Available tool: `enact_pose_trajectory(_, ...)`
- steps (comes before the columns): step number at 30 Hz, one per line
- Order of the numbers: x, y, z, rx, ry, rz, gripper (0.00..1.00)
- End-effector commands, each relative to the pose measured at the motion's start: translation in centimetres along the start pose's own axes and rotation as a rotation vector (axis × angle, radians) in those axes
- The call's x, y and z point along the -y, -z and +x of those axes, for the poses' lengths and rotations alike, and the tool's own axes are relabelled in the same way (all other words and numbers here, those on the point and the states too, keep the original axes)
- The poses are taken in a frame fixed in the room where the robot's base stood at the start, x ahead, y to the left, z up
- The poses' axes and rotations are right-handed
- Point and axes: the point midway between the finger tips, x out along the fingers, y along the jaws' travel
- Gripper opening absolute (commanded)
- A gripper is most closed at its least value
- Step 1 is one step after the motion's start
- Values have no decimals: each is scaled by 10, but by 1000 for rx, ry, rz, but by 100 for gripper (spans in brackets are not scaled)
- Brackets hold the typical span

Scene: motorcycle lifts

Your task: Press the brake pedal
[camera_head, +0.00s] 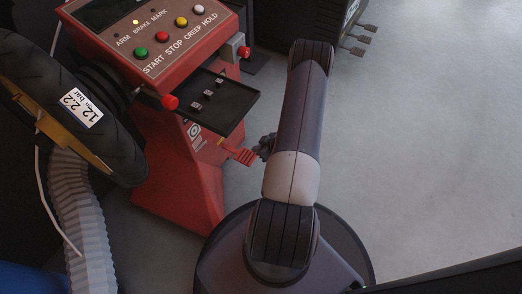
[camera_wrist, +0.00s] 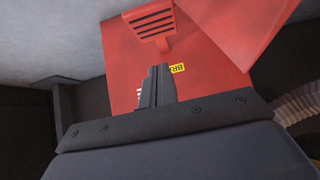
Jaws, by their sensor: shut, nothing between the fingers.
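The brake pedal (camera_head: 240,154) is a small red ribbed plate that sticks out from the right side of the red console's lower column. In the wrist view the pedal (camera_wrist: 153,22) shows at the top, with dark slots across its face. A yellow label (camera_wrist: 177,68) with partly hidden letters "BR" is on the red panel just below it. My gripper (camera_wrist: 157,68) is shut and empty, its fingertips a little below the pedal in the wrist view, with a gap in the picture. In the head view my gripper (camera_head: 266,146) is mostly hidden behind my arm, just right of the pedal.
The red console (camera_head: 180,170) carries green, red, yellow and white buttons and a black tray (camera_head: 215,112) that juts out above the pedal. A tyre (camera_head: 110,150) and a grey corrugated hose (camera_head: 82,215) are at left. Open floor (camera_head: 430,140) lies to the right.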

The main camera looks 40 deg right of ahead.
Motion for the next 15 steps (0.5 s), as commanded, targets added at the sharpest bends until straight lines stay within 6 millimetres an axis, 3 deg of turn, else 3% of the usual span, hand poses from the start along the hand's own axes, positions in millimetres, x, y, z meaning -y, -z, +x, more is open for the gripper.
enact_pose_trajectory(1,1,-3,16,0,3,-4,0)
enact_pose_trajectory(7,1,-3,58,1,2,-3,0)
enact_pose_trajectory(15,0,-26,80,0,-1,0,0)
